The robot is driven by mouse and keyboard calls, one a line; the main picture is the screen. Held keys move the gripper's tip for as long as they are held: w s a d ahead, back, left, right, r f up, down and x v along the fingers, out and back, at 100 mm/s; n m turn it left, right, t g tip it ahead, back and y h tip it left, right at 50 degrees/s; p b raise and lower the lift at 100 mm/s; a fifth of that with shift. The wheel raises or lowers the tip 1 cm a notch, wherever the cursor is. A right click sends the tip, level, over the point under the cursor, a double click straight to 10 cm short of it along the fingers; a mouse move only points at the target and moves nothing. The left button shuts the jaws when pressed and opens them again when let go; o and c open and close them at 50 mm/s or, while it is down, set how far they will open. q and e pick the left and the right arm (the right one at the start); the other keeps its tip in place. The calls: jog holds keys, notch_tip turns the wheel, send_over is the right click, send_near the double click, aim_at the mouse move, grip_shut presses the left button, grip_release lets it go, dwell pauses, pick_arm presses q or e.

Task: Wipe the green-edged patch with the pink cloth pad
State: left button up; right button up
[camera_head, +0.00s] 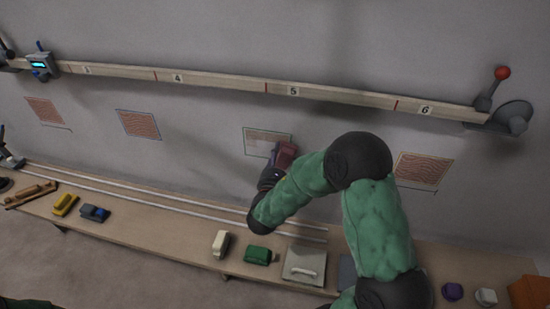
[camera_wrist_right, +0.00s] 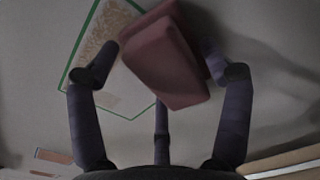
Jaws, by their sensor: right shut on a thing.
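The green-edged patch (camera_head: 262,137) is on the wall below the rail, between marks 4 and 5. Its inside looks pale, with faint brownish marks in the right wrist view (camera_wrist_right: 97,42). My right gripper (camera_head: 276,168) is shut on the pink cloth pad (camera_head: 286,153), at the patch's lower right corner. In the right wrist view the pad (camera_wrist_right: 168,58) sits tilted between the fingers and covers the patch's right part. I cannot tell whether the pad touches the wall. My left gripper is not in view.
Other patches are an orange-edged one (camera_head: 424,170) at right, a blue-edged one (camera_head: 138,124) and a red-edged one (camera_head: 44,110) at left. The bench (camera_head: 150,222) below holds a yellow block (camera_head: 65,204), a green block (camera_head: 257,254), a float (camera_head: 304,264) and a purple item (camera_head: 452,291).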

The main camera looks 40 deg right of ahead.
aim_at(284, 153)
jog(key=shift+s+d, duration=0.4)
jog(key=shift+r+p, duration=0.5)
jog(key=shift+r, duration=0.45)
jog(key=shift+w+a+b, duration=0.9)
jog(key=shift+w+a, duration=1.05)
jog(key=shift+w, duration=0.3)
jog(key=shift+w+a+f+b, duration=0.1)
jog(key=shift+w+a+b, duration=0.05)
jog(key=shift+w+a, duration=0.85)
jog(key=shift+w+a+b, duration=0.15)
jog(key=shift+w+a, duration=0.65)
jog(key=shift+w, duration=0.35)
jog(key=shift+w+a, duration=1.1)
jog(key=shift+w, duration=0.15)
jog(key=shift+r+p, duration=0.5)
jog(key=shift+r, duration=0.35)
jog(key=shift+s+d+r, duration=0.2)
jog(key=shift+s+d, duration=0.9)
jog(key=shift+s, duration=0.1)
jog(key=shift+s+d+f+b, duration=0.15)
jog(key=shift+s+d+b, duration=0.2)
jog(key=shift+s+d, duration=1.4)
jog(key=shift+s, duration=0.3)
jog(key=shift+s+d, duration=1.05)
jog(key=shift+s, duration=0.15)
jog(key=shift+s+d, duration=1)
jog(key=shift+s, duration=0.2)
